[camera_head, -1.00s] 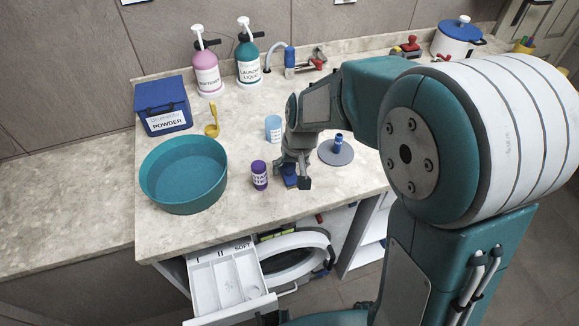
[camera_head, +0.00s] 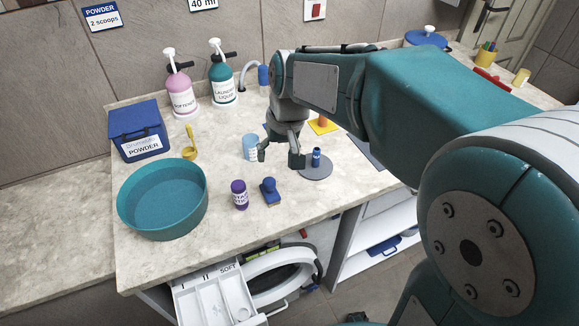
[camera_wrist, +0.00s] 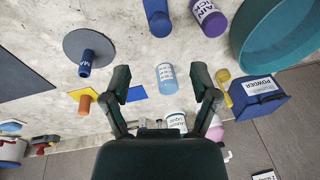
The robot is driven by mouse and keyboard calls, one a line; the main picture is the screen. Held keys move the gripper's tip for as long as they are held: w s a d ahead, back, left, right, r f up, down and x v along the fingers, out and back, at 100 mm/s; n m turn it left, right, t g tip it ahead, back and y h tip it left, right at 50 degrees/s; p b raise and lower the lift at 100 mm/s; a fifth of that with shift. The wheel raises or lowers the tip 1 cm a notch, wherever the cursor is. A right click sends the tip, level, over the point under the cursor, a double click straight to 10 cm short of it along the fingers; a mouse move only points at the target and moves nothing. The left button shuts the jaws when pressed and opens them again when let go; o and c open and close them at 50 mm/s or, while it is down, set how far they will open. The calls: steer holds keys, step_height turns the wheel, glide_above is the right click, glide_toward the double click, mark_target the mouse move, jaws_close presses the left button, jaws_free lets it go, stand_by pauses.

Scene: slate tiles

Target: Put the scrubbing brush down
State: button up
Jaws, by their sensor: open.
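The scrubbing brush (camera_head: 269,191) is blue and stands on the stone counter (camera_head: 225,236), just right of a purple stain tub (camera_head: 240,194). It also shows at the top of the wrist view (camera_wrist: 157,18), apart from my gripper. My gripper (camera_head: 281,158) is open and empty, raised above the counter behind the brush. In the wrist view its two fingers (camera_wrist: 161,82) are spread wide, with a light blue cup (camera_wrist: 166,79) in sight between them and nothing gripped.
A teal basin (camera_head: 162,197) stands at the counter's left front. A blue powder box (camera_head: 139,130), pink bottle (camera_head: 180,92) and teal bottle (camera_head: 222,80) are behind. A grey disc with a dark blue post (camera_head: 316,159) is to the right. An open drawer (camera_head: 215,296) juts out below.

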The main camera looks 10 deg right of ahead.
steer(key=s+d+r+t+h, duration=0.1)
steer(key=s+d+t, duration=0.1)
steer(key=s+d, duration=0.3)
steer(key=s+d+r+m+t, duration=0.1)
steer(key=s+d, duration=0.4)
steer(key=s, duration=0.7)
steer(key=shift+s+d+r+m+t+h, duration=0.3)
steer(key=shift+d+r+t+h, duration=0.1)
steer(key=shift+r+t, duration=0.3)
steer(key=shift+w, duration=0.1)
